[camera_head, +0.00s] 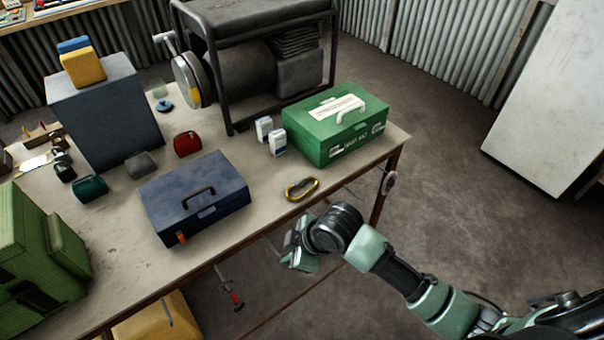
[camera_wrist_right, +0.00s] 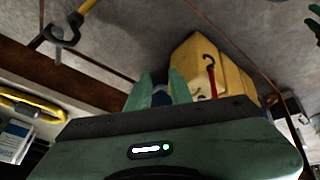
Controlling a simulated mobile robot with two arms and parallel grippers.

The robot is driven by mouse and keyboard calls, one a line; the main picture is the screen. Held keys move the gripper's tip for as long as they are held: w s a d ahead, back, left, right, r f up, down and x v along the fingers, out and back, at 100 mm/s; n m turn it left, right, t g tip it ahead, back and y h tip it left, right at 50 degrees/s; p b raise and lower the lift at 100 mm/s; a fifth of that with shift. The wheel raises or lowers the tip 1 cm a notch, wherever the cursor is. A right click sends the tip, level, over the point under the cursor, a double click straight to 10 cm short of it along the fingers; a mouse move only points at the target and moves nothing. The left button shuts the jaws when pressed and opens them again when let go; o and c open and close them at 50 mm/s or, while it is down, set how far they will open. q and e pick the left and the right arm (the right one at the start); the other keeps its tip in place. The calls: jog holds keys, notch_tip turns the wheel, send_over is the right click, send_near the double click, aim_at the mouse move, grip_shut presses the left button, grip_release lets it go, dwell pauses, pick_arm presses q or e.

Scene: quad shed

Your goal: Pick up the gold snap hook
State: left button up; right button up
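The gold snap hook (camera_head: 301,188) lies flat on the workbench near its front edge, between the blue toolbox and the green case. A yellow loop that looks like it shows at the left edge of the right wrist view (camera_wrist_right: 36,106). My right gripper (camera_head: 290,250) is off the bench's front edge, nearer to me than the hook and apart from it. In the right wrist view its two fingers (camera_wrist_right: 160,80) stand apart with nothing between them. My left gripper is not in the head view; a small green shape at the wrist view's upper right edge may be part of it.
The blue toolbox (camera_head: 195,196) stands left of the hook. The green case (camera_head: 335,123) and two small white-blue boxes (camera_head: 271,136) stand behind it. A generator (camera_head: 245,70) is at the back. A yellow case (camera_head: 158,318) sits below the bench.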

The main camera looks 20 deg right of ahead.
jog(key=r, duration=0.2)
jog(key=r+n, duration=0.1)
jog(key=shift+a, duration=0.3)
jog(key=n+g+h, duration=0.1)
jog(key=n+h, duration=0.1)
jog(key=n, duration=0.7)
send_near(306, 194)
jog(key=p+x, duration=0.1)
jog(key=x, duration=0.6)
jog(key=shift+w+a+f+p, duration=0.1)
jog(key=shift+f+p, duration=0.2)
jog(key=shift+f, duration=0.05)
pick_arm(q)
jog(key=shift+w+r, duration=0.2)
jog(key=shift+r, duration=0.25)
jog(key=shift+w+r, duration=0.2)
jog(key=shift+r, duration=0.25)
pick_arm(e)
grip_shut()
